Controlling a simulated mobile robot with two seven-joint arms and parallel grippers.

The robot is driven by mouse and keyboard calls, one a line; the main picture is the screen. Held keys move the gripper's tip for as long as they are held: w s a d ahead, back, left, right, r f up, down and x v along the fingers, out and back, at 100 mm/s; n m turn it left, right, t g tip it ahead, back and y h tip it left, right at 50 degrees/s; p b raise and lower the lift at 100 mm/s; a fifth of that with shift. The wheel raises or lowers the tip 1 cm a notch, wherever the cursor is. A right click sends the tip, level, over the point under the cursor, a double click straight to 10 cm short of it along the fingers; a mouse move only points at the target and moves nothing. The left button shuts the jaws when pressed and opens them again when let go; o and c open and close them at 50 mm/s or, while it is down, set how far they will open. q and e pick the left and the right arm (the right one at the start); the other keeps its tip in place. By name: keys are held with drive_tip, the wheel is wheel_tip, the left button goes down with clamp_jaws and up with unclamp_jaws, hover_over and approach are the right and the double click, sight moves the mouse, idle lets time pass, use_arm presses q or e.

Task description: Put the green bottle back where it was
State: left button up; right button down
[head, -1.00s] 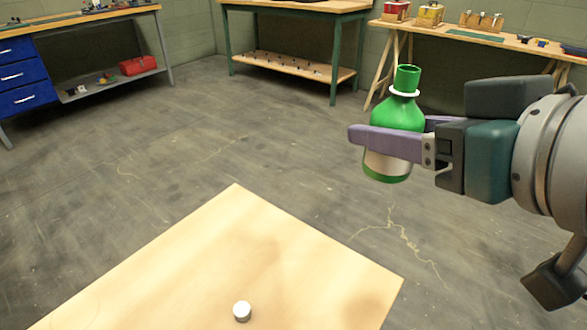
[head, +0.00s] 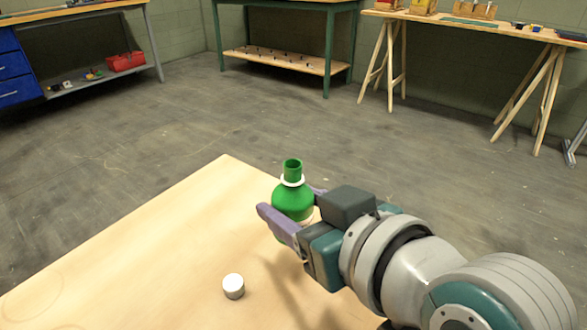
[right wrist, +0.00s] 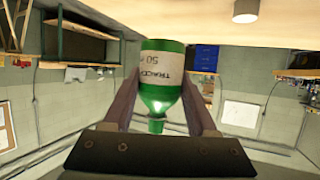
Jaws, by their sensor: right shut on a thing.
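The green bottle (head: 293,200) is upright with its mouth open and a white ring round its neck. My right gripper (head: 290,222) is shut on its body, one purple finger on each side. The bottle is over the light wooden table (head: 150,240), near its right part; I cannot tell whether its base touches the top. In the right wrist view, which is upside down, the bottle (right wrist: 160,85) shows a pale printed label between the fingers. A white cap (head: 233,286) stands on the table in front of the bottle. My left gripper is not in view.
A faint ring mark (head: 30,295) lies on the table's left part, where the top is clear. A green-legged bench (head: 290,62), a trestle table (head: 470,25) and a bench with blue drawers (head: 12,65) stand far back, across open floor.

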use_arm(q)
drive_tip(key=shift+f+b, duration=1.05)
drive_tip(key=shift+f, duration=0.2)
use_arm(e)
drive_tip(key=shift+f, duration=2.4)
